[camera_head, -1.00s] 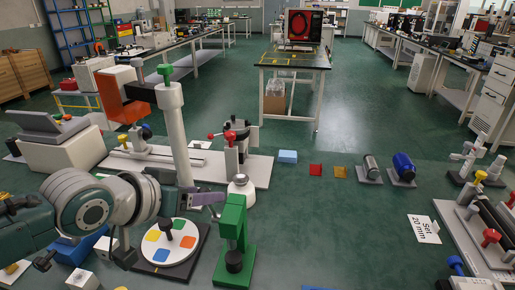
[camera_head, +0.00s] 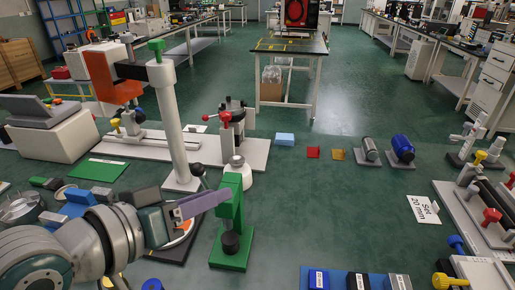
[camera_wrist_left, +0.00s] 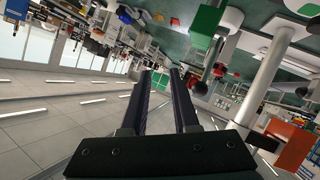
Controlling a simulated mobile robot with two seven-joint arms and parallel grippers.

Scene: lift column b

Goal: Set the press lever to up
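The green press (camera_head: 232,212) stands front centre in the head view, with a dark round ram low in its frame. A dark ball on a thin rod, apparently its lever (camera_head: 197,169), points up and left from beside the press top. My left gripper (camera_head: 224,197) reaches in from the left, its fingers just below the ball and overlapping the press in the picture. I cannot tell whether they touch. In the left wrist view the fingers (camera_wrist_left: 161,72) are parallel with an empty gap, and the green press top (camera_wrist_left: 205,22) lies beyond them. My right gripper is out of view.
A tall pale column (camera_head: 174,120) with an orange arm rises behind the gripper. A disc with coloured patches is mostly hidden behind my left arm. A blue tray (camera_head: 335,278) lies at the front edge. Floor right of the press is clear.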

